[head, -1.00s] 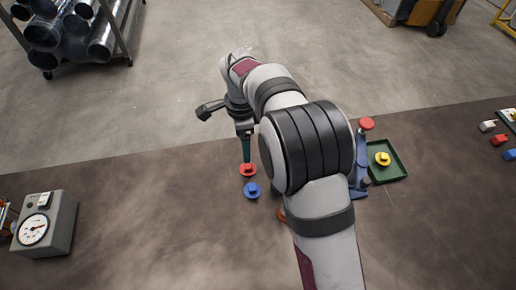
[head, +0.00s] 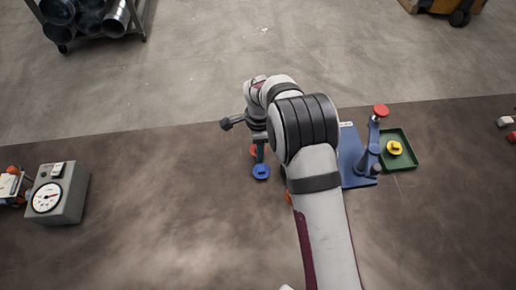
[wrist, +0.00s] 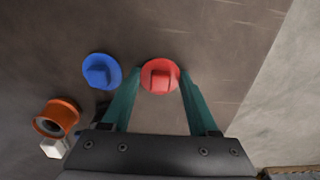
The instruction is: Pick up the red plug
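The red plug (wrist: 160,79) is a round disc with a raised grip on top, resting on the brown surface. In the wrist view it sits between the fingertips of my gripper (wrist: 160,74), which is open, with a teal finger on each side. I cannot tell whether the fingers touch it. In the head view the red plug (head: 252,151) is partly hidden behind my gripper (head: 260,158). A blue plug (wrist: 101,71) lies close by on the left in the wrist view; it also shows just below the fingers in the head view (head: 261,172).
An orange ring-shaped piece (wrist: 56,118) with a white part lies near the blue plug. A blue press (head: 368,155) with a red knob stands right of my arm, beside a green tray (head: 409,163) holding a yellow plug (head: 395,148). A gauge box (head: 62,190) stands left. The surface between is clear.

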